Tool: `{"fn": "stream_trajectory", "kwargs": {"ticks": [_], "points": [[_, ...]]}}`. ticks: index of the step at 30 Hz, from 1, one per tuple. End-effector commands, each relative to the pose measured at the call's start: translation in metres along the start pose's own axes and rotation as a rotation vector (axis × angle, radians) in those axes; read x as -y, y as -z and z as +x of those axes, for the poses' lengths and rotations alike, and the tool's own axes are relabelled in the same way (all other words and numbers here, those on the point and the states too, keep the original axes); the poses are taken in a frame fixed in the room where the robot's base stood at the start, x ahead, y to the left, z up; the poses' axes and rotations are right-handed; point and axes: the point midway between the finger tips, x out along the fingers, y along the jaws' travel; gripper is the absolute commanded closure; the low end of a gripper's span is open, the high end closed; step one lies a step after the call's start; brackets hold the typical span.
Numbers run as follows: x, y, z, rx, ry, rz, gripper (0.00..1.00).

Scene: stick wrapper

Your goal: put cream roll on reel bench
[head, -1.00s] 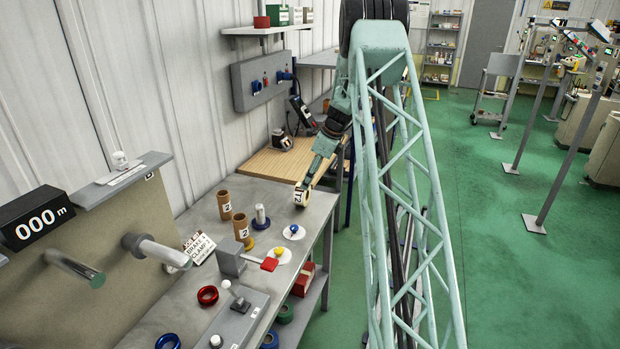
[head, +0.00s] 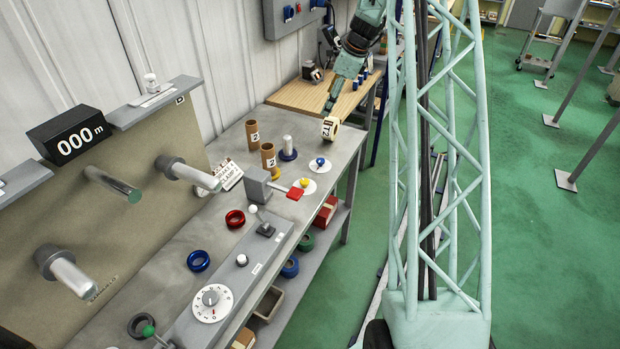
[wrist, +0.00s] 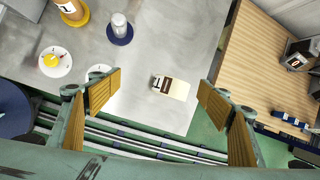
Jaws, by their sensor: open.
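The cream roll (head: 330,128), pale with a dark printed label, is at the far right corner of the grey bench (head: 205,262). In the wrist view the cream roll (wrist: 172,87) lies between my spread fingers, with gaps on both sides. My gripper (head: 328,108) is open just above and behind it in the head view. Its wooden-faced fingers (wrist: 158,97) also show in the wrist view. I cannot tell the exact height of the fingertips over the bench.
Two brown cores (head: 268,157) and a grey post on a blue base (head: 288,149) stand nearby. White discs with blue and yellow knobs (head: 305,184) lie near the front edge. A wooden-topped table (head: 300,95) adjoins behind. Control box (head: 210,303) is in front.

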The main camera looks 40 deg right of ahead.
Motion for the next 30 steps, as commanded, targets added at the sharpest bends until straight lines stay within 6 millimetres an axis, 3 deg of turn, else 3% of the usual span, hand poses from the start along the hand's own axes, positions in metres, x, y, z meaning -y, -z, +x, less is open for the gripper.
{"fn": "stream_trajectory", "kwargs": {"ticks": [3, 15, 30], "points": [[-0.017, -0.025, -0.023, -0.001, -0.004, -0.082, 0.29], [-0.081, -0.091, -0.093, -0.007, -0.021, -0.351, 0.29], [-0.175, -0.150, -0.174, -0.013, -0.040, -0.687, 0.29]]}}
